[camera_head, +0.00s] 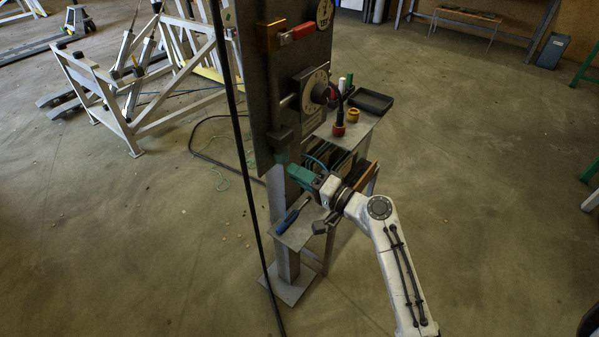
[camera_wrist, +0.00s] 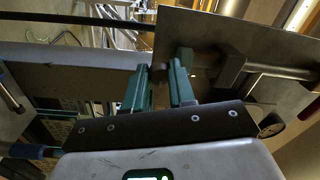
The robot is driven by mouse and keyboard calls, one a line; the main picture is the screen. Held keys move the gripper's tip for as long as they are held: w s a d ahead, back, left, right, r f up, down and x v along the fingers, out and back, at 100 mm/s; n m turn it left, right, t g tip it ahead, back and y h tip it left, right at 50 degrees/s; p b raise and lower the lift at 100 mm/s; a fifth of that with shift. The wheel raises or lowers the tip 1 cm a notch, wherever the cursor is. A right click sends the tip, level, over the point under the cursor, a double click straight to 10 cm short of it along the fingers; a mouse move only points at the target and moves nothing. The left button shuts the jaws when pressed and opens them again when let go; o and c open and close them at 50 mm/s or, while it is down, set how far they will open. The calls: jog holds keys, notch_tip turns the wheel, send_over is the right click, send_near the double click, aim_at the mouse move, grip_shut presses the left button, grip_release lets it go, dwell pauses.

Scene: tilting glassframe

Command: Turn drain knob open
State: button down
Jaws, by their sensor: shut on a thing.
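My gripper (camera_head: 288,168) has green fingers and is at the lower edge of the upright grey panel (camera_head: 262,90). In the wrist view my gripper (camera_wrist: 160,82) has its two green fingers close together, shut on a small part at the panel's lower edge. That part seems to be the drain knob, but the fingers hide most of it and its turn angle cannot be told. A dark block (camera_head: 283,140) on the panel is just above my fingers.
A small shelf with a blue-handled tool (camera_head: 293,216) is below my gripper. A side table (camera_head: 352,130) behind carries a black tray (camera_head: 371,101), a red-based item (camera_head: 338,130) and an orange ring (camera_head: 353,115).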

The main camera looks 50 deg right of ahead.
jog(key=shift+m, duration=0.5)
jog(key=c, duration=0.9)
grip_release()
jog(key=shift+c, duration=0.2)
jog(key=shift+s, duration=0.1)
jog(key=s+b, duration=0.1)
jog(key=s, duration=0.9)
jog(key=shift+s+d+f+b, duration=0.2)
jog(key=shift+s+f+b, duration=0.1)
jog(key=shift+s+b, duration=0.05)
